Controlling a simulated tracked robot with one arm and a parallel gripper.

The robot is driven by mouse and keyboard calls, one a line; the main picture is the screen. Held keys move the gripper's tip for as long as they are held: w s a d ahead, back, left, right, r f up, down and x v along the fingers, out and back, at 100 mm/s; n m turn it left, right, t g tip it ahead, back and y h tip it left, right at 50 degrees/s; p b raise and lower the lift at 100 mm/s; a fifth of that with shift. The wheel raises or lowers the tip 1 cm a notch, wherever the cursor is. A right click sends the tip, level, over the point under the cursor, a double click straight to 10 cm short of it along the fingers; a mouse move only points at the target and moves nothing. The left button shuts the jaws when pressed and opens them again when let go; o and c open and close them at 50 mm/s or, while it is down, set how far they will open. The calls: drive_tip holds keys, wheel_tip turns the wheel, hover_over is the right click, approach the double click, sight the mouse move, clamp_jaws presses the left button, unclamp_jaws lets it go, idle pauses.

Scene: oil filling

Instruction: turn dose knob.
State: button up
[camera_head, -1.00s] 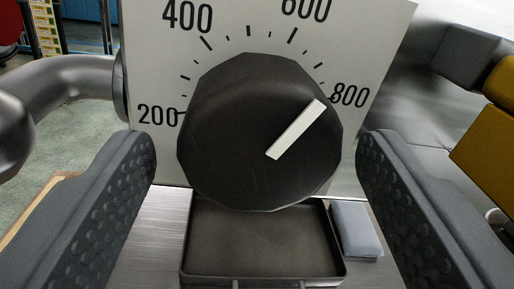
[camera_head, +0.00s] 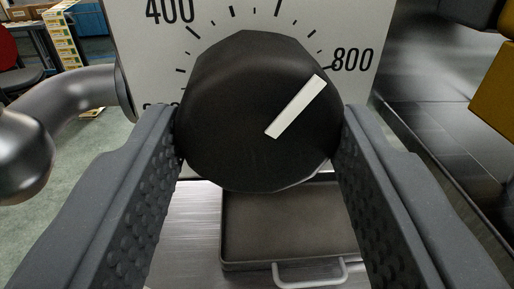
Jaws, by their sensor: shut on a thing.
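The black dose knob (camera_head: 235,125) fills the middle of the view, in front of a white scale plate (camera_head: 140,50). Its white pointer bar (camera_head: 296,106) slants up and right, toward the 800 mark. The marks 400 and 800 show; the 200 mark is mostly hidden behind my left finger. My gripper (camera_head: 260,135) is shut on the knob, with one dark grey padded finger at its left side and the other at its right side.
A dark tray (camera_head: 290,225) with a pale handle lies below the knob on a metal surface. A grey metal pipe (camera_head: 75,85) bends at the left. A yellow part (camera_head: 496,90) stands at the upper right.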

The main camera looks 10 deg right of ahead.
drive_tip(key=m+b, duration=0.1)
drive_tip(key=m, duration=0.4)
drive_tip(key=shift+a+f, duration=0.1)
drive_tip(key=shift+f, duration=0.05)
drive_tip(key=shift+m, duration=0.4)
drive_tip(key=o, duration=1)
drive_tip(key=shift+s, duration=0.1)
drive_tip(key=s, duration=0.9)
drive_tip(key=s+a, duration=0.1)
drive_tip(key=s, duration=0.3)
drive_tip(key=shift+s+r+p, duration=0.3)
drive_tip(key=shift+r, duration=0.05)
